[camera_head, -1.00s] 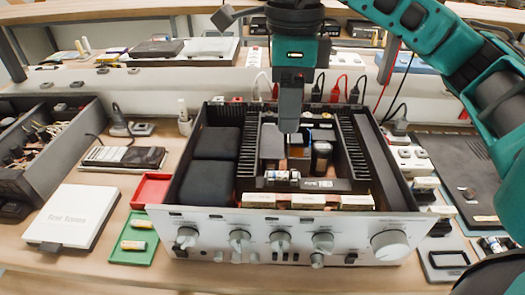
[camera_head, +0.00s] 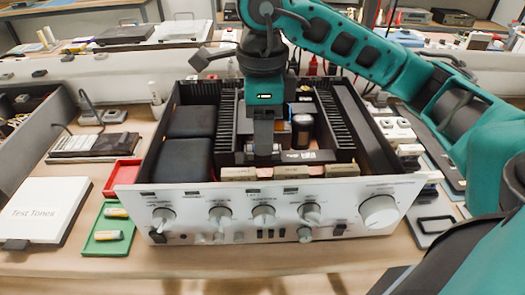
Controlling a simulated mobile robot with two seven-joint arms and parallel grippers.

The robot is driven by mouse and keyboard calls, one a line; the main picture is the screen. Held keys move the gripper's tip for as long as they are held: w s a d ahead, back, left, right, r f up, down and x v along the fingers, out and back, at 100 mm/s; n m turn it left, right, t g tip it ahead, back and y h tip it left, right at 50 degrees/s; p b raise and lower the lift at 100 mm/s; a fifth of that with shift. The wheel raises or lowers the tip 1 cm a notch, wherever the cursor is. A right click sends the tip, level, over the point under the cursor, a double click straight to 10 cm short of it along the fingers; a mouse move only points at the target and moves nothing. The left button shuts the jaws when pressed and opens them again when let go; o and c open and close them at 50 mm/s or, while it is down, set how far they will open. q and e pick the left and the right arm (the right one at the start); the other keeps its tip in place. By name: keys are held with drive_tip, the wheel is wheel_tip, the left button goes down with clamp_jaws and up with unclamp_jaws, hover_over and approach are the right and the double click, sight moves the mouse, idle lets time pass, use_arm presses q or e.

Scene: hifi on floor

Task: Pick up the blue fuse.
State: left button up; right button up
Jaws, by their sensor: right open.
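The open hi-fi amplifier (camera_head: 240,195) stands on the bench with its silver front toward me. My right gripper (camera_head: 264,153) points straight down inside it, just behind the front panel, at the black fuse-holder block (camera_head: 300,157). I see its fingers nearly edge-on, so the gap between them is hidden; it is open. The blue fuse cannot be made out now; the spot where a small glass-like cylinder showed earlier is behind the fingers. Whether the fingers touch anything cannot be told. My left gripper is not in view.
A green tray (camera_head: 98,246) with two yellowish fuses (camera_head: 116,212) and a red tray (camera_head: 123,176) lie left of the amplifier. A white Test Tones box (camera_head: 42,212) is further left. Black capacitors (camera_head: 302,131) and heat-sink fins (camera_head: 335,130) stand close around the gripper.

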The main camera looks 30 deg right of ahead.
drive_tip(key=shift+f, duration=0.9)
drive_tip(key=shift+c, duration=0.2)
clamp_jaws()
